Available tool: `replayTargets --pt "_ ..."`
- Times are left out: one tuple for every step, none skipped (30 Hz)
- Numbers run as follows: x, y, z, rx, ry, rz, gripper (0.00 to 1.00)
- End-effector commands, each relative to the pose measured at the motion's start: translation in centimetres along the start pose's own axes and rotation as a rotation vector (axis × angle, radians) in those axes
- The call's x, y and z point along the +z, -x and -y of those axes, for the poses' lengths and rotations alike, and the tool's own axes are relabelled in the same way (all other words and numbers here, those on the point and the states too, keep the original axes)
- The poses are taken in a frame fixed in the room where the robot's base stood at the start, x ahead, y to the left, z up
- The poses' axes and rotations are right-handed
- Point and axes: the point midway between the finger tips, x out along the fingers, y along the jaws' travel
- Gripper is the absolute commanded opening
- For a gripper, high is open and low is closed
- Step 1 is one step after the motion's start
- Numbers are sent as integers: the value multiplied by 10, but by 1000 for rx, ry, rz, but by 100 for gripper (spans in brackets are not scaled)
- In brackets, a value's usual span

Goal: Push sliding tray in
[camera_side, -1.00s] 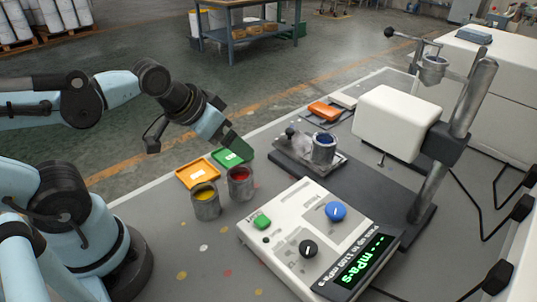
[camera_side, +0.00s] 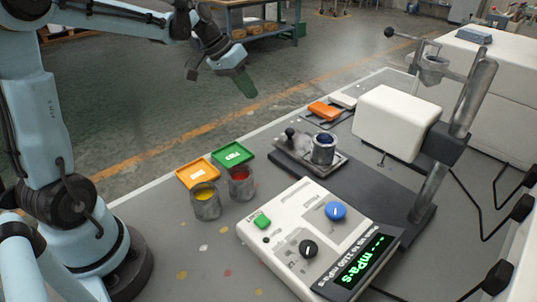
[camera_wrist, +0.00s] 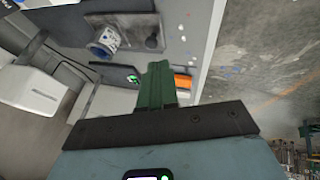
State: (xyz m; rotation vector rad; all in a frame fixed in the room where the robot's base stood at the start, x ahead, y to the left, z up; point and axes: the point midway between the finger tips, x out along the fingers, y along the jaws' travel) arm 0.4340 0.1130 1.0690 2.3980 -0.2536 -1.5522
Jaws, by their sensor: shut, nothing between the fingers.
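The sliding tray (camera_side: 302,156) is a grey metal plate on the dark base of the measuring stand. It carries a metal cup with blue paint (camera_side: 323,150) and a black knob (camera_side: 290,138) at its left end. The tray sits to the left of the white head (camera_side: 398,120). My gripper (camera_side: 247,86) has green fingers and is raised, up and left of the tray in the side view, touching nothing. In the wrist view my gripper (camera_wrist: 157,80) is shut and empty, with the cup (camera_wrist: 105,42) and knob (camera_wrist: 151,42) beyond it.
A control box (camera_side: 315,235) with knobs and a display stands in front. Cups of yellow (camera_side: 206,203) and red paint (camera_side: 241,184) stand beside orange (camera_side: 197,172) and green trays (camera_side: 233,154). An orange item (camera_side: 324,110) lies behind the sliding tray.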

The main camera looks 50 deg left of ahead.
Motion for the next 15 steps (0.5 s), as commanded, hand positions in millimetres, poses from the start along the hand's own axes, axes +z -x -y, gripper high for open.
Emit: replayTargets --pt "-7 -3 13 18 7 -1 0" --pt "-10 -4 19 30 9 -3 0" --pt "-12 -6 25 45 9 -3 0" --pt "-15 -8 30 54 10 -4 0" --pt "-16 -9 34 63 10 -6 0" --pt "-18 -10 38 72 9 -6 0" --pt "-19 -11 41 78 10 -7 0" --pt "-20 -11 43 83 10 -8 0" --pt "-20 -12 45 87 10 -9 0" --pt "-21 -13 46 90 9 -10 0" --pt "-21 -14 47 91 8 -10 0" --pt "-21 -16 47 93 8 -10 0" --pt "-21 -18 47 93 7 -10 0" --pt "-21 -21 46 93 7 -9 0" --pt "-21 -26 45 93 6 -9 0"
